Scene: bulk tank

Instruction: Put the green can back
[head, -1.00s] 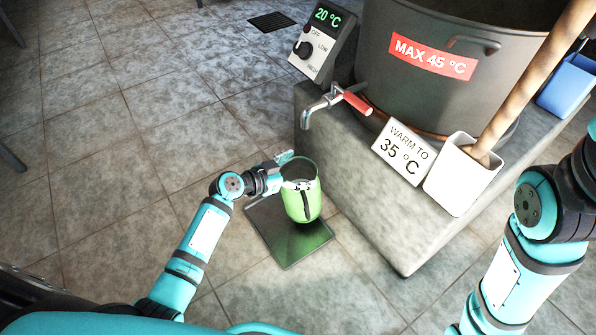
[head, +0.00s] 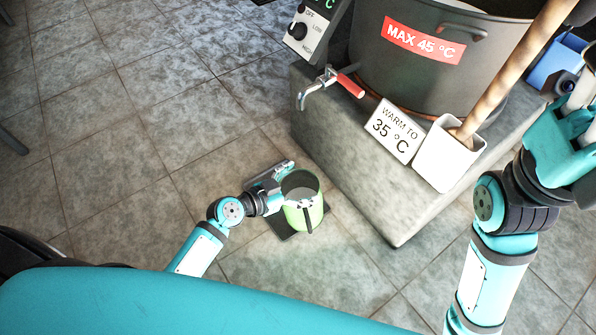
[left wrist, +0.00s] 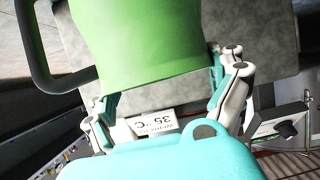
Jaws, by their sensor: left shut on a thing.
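The green can (head: 309,216) is open-topped with a dark inside and a black handle on its near side. My left gripper (head: 287,190) is shut on it from the left, and the can looks upright. In the left wrist view the can (left wrist: 150,45) fills the upper middle between the fingers, with its black handle (left wrist: 42,50) at the left. A dark flat plate (head: 281,226) on the floor shows partly behind and below the can. Whether the can touches it, I cannot tell. My right gripper (head: 577,95) is partly seen at the right edge, its jaws unclear.
A grey block (head: 347,160) bears the large tank (head: 420,75), a red-handled tap (head: 325,83), a "WARM TO 35 °C" sign (head: 393,130) and a white holder (head: 447,155) with a wooden shaft. A control box (head: 305,30) stands behind.

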